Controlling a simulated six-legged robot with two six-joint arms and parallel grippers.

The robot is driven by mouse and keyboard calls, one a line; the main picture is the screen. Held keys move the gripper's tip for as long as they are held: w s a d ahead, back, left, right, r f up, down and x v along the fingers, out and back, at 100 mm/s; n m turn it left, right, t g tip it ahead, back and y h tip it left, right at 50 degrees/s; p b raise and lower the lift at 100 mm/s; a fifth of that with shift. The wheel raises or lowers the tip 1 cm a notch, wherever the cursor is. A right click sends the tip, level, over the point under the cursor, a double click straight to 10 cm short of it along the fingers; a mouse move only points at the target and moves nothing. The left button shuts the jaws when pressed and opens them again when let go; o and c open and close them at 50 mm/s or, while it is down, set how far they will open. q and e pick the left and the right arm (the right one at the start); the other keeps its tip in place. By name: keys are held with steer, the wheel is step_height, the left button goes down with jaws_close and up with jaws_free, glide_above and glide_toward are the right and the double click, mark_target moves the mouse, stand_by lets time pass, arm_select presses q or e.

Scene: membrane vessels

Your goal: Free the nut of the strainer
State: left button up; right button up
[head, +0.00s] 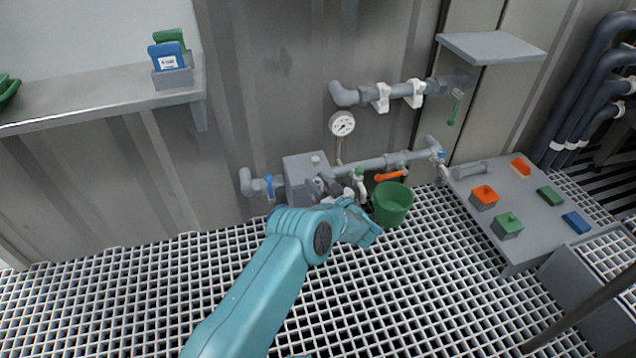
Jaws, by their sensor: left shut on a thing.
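The strainer (322,187) is a small dark grey body in the low pipe run along the wall, beside a grey box. My left arm reaches in from the lower left, and its teal gripper (350,206) is at the strainer's lower end. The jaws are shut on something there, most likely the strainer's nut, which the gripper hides. How far the nut is turned cannot be seen. A green bucket (392,204) stands on the grating just right of the gripper. My right gripper is not in view.
A blue-handled valve (269,186), a green-handled valve (360,184) and an orange lever (390,176) crowd the pipe. A gauge (342,124) sits above. A grey table (528,232) with coloured blocks stands at right. The grating in front is clear.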

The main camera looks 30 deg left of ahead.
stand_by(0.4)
arm_select(q)
steer(key=o, duration=1)
steer(key=shift+c, duration=0.2)
steer(key=p+v, duration=0.5)
steer(key=v, duration=1.1)
steer(key=shift+d+p, duration=0.2)
steer(key=shift+p, duration=0.15)
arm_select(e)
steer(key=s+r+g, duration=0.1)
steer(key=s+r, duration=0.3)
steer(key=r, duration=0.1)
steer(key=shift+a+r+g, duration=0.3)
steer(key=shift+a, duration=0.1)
arm_select(q)
steer(key=shift+w, duration=0.1)
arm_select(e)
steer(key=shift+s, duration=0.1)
arm_select(q)
steer(key=shift+a, duration=0.1)
